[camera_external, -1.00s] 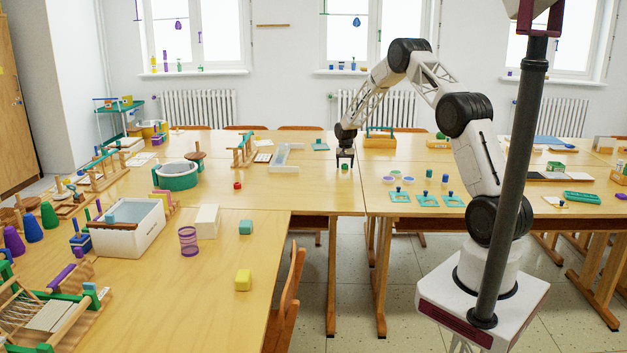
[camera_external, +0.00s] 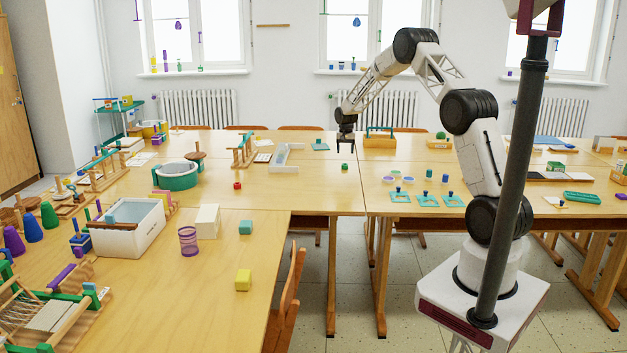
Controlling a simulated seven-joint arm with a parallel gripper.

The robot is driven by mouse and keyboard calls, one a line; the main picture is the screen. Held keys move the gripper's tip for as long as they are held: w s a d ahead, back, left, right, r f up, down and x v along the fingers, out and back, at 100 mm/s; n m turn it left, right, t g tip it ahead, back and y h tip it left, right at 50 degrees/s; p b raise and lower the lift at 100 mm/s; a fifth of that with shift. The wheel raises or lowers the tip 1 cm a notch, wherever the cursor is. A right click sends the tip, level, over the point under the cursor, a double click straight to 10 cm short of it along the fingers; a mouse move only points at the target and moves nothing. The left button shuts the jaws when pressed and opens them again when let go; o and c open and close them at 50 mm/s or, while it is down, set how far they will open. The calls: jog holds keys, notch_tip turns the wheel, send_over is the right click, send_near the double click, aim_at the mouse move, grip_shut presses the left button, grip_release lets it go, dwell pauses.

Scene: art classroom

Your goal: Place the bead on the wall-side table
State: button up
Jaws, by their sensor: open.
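A small green bead-like piece (camera_external: 344,167) sits on the wall-side table (camera_external: 325,188), near that table's right end. My gripper (camera_external: 346,151) is open and empty, pointing down above the green piece with a gap between them. A small red bead-like piece (camera_external: 237,185) lies farther left on the same tabletop. Both pieces are too small here to tell their exact shape.
A white tray (camera_external: 284,167) and a wooden frame (camera_external: 243,150) stand left of my gripper. A wooden box (camera_external: 380,141) is behind it to the right. Purple dishes (camera_external: 389,180) and teal squares (camera_external: 400,196) lie on the right table. The tabletop around the green piece is clear.

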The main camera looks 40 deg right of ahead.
jog(key=shift+r, duration=2.2)
jog(key=s+a+r+n+t, duration=0.1)
jog(key=s+a+r+n, duration=0.1)
jog(key=s+a+r, duration=1)
jog(key=s+a+r+n, duration=0.2)
jog(key=s+a+r, duration=0.6)
jog(key=s+r, duration=0.6)
jog(key=s+a+n, duration=0.2)
jog(key=s+a, duration=0.3)
jog(key=s, duration=1.4)
jog(key=s+a+f+n+t, duration=0.1)
jog(key=s+a, duration=0.4)
jog(key=s, duration=1.4)
jog(key=shift+a+n+t, duration=0.3)
jog(key=shift+n, duration=0.6)
